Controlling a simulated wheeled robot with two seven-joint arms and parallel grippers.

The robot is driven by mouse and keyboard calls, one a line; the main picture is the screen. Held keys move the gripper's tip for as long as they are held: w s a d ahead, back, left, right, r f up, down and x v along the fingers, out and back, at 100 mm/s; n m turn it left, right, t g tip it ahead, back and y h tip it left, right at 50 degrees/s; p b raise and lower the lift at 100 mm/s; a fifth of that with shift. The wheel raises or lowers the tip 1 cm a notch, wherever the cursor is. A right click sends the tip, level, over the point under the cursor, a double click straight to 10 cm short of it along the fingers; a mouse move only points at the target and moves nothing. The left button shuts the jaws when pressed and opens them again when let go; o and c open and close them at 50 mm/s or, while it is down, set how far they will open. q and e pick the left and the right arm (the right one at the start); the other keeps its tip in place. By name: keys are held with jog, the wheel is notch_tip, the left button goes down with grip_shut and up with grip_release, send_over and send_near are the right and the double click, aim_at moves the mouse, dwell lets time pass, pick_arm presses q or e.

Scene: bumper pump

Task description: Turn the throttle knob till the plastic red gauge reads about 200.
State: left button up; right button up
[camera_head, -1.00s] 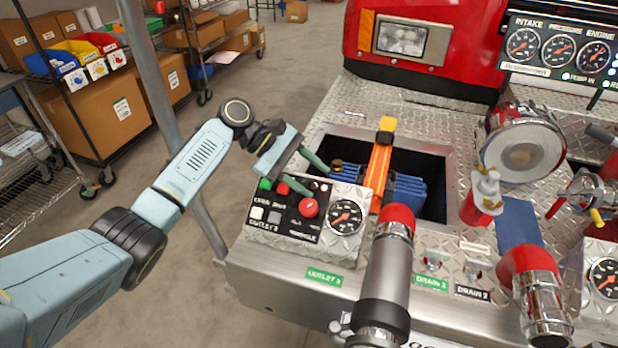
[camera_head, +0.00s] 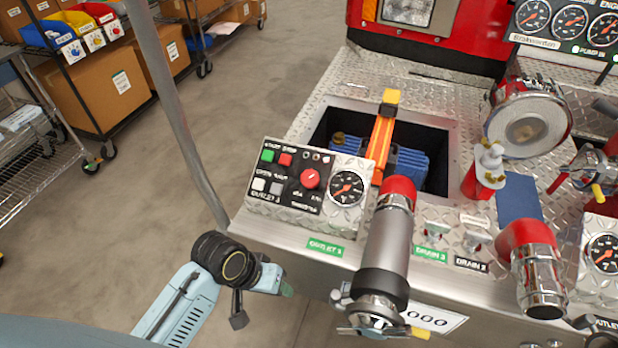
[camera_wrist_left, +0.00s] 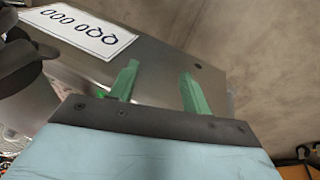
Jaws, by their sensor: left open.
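The red throttle knob (camera_head: 310,179) sits on a black control panel (camera_head: 285,205) on the bumper, with a light pointer mark visible on it. A round black gauge (camera_head: 347,188) with white marks is to its right; its number is too small to read surely. A red-capped outlet pipe (camera_head: 397,195) stands to the right of the panel. My left gripper (camera_wrist_left: 155,85) is open and empty, its green fingers apart in the left wrist view, in front of the bumper face. In the head view it is low, below and left of the panel, mostly hidden by its wrist. My right gripper is out of view.
Green, red, white and grey buttons (camera_head: 268,156) share the panel with the knob. A well holding a blue folded hose (camera_head: 412,168) and an orange strap (camera_head: 382,140) lies behind it. The bumper's front edge (camera_head: 270,247) and a grey post (camera_head: 180,120) are near my left arm. Open floor lies left.

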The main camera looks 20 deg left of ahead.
pick_arm(q)
jog(key=s+a+f+m+y, duration=0.1)
jog(key=s+a+f, duration=0.1)
jog(key=s+f, duration=0.55)
jog(key=s+a+f+m+y, duration=0.15)
jog(key=s+f, duration=0.35)
jog(key=f, duration=0.6)
jog(key=s+a+f+m+y, duration=0.1)
jog(key=s+a+f, duration=0.2)
jog(key=s+f, duration=0.5)
jog(key=w+d+r+m+t+h, duration=0.1)
jog(key=w+r+t, duration=0.1)
jog(key=w+r, duration=1)
jog(key=w+d+r+m+t+h, duration=0.1)
jog(key=w+r+t, duration=0.1)
jog(key=w+r, duration=1.05)
jog(key=m+t+h+b, duration=0.1)
jog(key=m+t+h, duration=0.4)
jog(key=m+h, duration=0.1)
send_near(306, 180)
jog(key=shift+n, duration=0.25)
jog(key=x, duration=1.1)
jog(key=shift+c, duration=0.2)
